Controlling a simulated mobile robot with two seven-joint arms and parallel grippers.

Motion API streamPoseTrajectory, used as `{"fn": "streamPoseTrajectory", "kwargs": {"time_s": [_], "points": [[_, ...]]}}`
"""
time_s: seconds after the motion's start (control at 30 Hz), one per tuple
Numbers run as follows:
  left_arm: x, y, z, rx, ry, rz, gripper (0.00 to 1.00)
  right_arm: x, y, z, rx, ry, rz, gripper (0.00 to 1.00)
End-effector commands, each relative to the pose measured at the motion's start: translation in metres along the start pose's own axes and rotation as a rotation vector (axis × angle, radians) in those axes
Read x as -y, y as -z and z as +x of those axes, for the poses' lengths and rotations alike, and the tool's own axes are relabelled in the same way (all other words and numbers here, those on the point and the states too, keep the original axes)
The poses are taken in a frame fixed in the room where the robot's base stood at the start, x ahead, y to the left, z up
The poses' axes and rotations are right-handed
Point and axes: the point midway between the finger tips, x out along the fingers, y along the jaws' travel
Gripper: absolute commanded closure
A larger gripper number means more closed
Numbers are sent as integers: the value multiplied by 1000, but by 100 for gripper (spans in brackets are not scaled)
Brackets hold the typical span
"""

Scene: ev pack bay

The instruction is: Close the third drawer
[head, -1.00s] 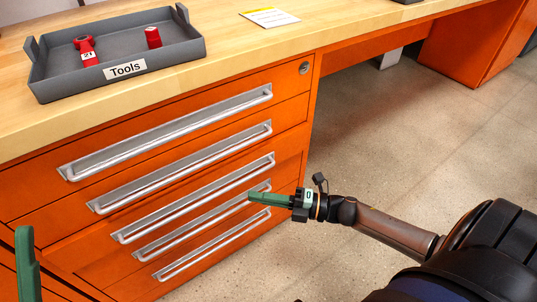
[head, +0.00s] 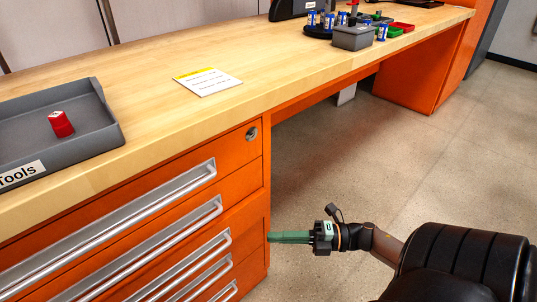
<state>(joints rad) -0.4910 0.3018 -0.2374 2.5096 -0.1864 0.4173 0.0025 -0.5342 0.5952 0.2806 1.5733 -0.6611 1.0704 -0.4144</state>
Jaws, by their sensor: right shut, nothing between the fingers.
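The orange cabinet under the worktop has a stack of drawers with long silver handles. The third drawer (head: 250,214), counting from the top, has its handle (head: 190,262) partly cut off by the lower picture edge. Its front looks about level with its neighbours; I cannot tell whether a small gap is left. My right gripper (head: 271,238) is shut and empty, its green fingers pointing left. Its tips appear at the right edge of the cabinet front, beside the lower drawers; I cannot tell whether they touch. My left gripper is out of view.
On the worktop (head: 300,72) are a grey Tools tray (head: 112,128) with a red part (head: 61,124), a printed card (head: 208,81), and a grey bin (head: 352,38) near several blue cells. The floor (head: 350,160) right of the cabinet is open.

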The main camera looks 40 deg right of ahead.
Motion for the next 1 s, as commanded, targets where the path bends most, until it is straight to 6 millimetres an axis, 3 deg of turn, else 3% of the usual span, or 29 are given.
{"fn": "streamPoseTrajectory", "kwargs": {"time_s": [0.4, 0.63, 1.0], "points": [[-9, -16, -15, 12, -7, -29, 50, 1, -5, 87, 1, -4, -6, 100], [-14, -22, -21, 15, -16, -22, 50, 1, -24, 105, 1, -2, -3, 100], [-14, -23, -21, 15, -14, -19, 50, 0, -29, 109, 1, -1, 1, 100]]}}
